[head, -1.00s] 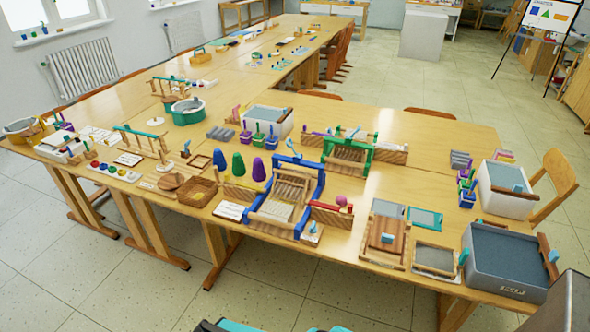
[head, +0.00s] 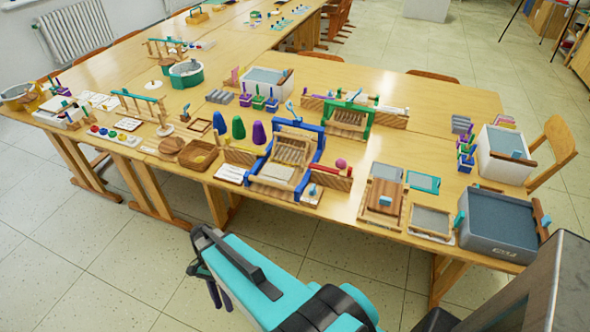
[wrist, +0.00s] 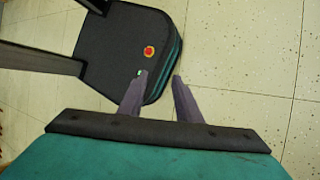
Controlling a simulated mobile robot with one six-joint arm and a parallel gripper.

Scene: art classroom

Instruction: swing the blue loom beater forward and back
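The blue loom (head: 317,155) stands near the front edge of the table, right of the coloured cones. Its blue frame has a raised crossbar, the beater (head: 299,125), at the back over wooden slats, with a light-blue piece (head: 290,107) on top. A pale woven panel (head: 277,172) lies at its front. My gripper (head: 219,297) hangs over the floor in front of the table, well below and left of the loom, touching nothing. In the wrist view its two grey fingers (wrist: 158,80) are apart with nothing between them. The loom is not in the wrist view.
A green loom (head: 350,119) stands behind the blue one. The floor before the table is clear.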

